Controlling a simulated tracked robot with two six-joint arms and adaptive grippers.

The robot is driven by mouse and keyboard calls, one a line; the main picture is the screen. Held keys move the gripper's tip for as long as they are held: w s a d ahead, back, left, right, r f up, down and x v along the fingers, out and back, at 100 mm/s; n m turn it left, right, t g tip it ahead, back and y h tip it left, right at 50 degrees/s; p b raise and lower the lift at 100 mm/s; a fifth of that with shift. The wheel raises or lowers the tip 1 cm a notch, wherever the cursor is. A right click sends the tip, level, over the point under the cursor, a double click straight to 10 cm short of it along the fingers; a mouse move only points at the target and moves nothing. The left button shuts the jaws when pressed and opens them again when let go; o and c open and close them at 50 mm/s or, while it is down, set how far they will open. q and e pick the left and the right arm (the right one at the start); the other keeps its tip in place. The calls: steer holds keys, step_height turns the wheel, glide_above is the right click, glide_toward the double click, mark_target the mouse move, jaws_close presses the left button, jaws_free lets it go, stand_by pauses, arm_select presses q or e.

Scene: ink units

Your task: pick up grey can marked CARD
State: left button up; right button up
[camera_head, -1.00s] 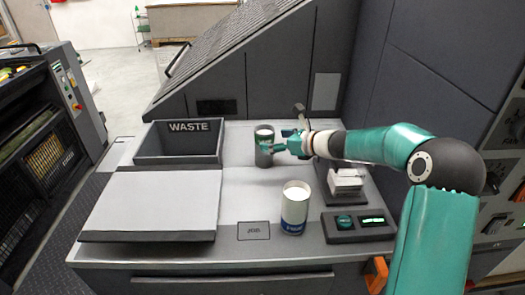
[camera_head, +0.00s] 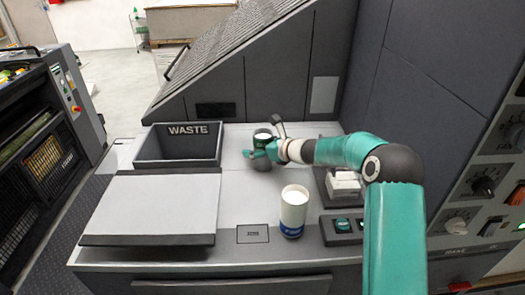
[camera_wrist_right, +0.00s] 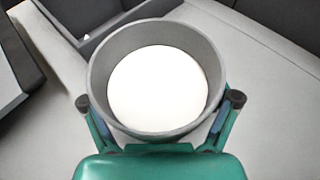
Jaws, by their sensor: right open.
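The grey can (camera_head: 262,166) stands upright on the worktop, to the right of the waste bin, with a pale top. My right gripper (camera_head: 260,153) is in front of it and covers its middle; any marking is hidden. In the right wrist view the can (camera_wrist_right: 215,62) shows from above as a grey rim around a white round inside. My right gripper (camera_wrist_right: 159,99) is open there, with one fingertip on each side of the can's near half. Whether the fingers touch it I cannot tell. My left gripper is not in view.
A white can with a blue band (camera_head: 293,212) stands nearer, below my right forearm. The open WASTE bin (camera_head: 178,161) is at the left, behind a light flat board (camera_head: 150,208).

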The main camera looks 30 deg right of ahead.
steer(key=c, duration=1.3)
